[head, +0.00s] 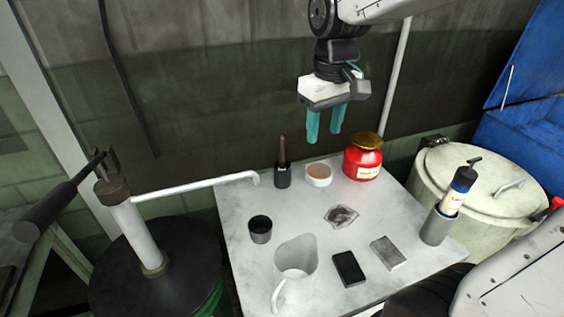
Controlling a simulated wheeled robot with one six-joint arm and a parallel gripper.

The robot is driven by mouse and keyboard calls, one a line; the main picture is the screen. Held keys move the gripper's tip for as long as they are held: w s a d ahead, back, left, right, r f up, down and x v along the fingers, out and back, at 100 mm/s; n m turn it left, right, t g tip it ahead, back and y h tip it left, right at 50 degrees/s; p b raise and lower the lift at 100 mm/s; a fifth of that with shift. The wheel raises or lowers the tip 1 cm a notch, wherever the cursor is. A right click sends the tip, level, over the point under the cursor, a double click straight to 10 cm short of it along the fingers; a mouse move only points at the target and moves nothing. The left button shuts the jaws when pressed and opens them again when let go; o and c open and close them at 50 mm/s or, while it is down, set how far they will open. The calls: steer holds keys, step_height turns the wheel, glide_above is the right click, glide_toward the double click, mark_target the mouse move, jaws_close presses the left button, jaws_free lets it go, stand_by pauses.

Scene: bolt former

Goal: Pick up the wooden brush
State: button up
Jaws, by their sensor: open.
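An upright dark item with a slim brown handle-like top (282,163) stands near the back edge of the table. It looks like the wooden brush, possibly standing in a dark holder, but its bristles cannot be made out. My gripper (324,134) hangs above the back of the table, its two teal fingers pointing down, apart and empty. In the picture it is above and to the right of the dark item, not touching it.
On the grey table (290,222) are a white tub (318,175), red jar (362,162), dark cup (260,230), pale jug (296,262), crumpled patch (341,216), black block (348,269), grey block (388,253) and grease tube in a grey holder (436,226). A pump drum (170,280) stands left.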

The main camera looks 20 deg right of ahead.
steer(key=w+f+n, duration=0.2)
steer(key=w+f, duration=0.3)
steer(key=w, duration=0.7)
glide_above(282, 167)
steer(key=d, duration=0.1)
steer(key=shift+n+g, duration=0.3)
steer(key=shift+n, duration=0.1)
steer(key=f, duration=0.5)
steer(key=shift+w, duration=0.2)
steer(key=f, duration=0.8)
steer(key=shift+w+a, duration=0.3)
jaws_close()
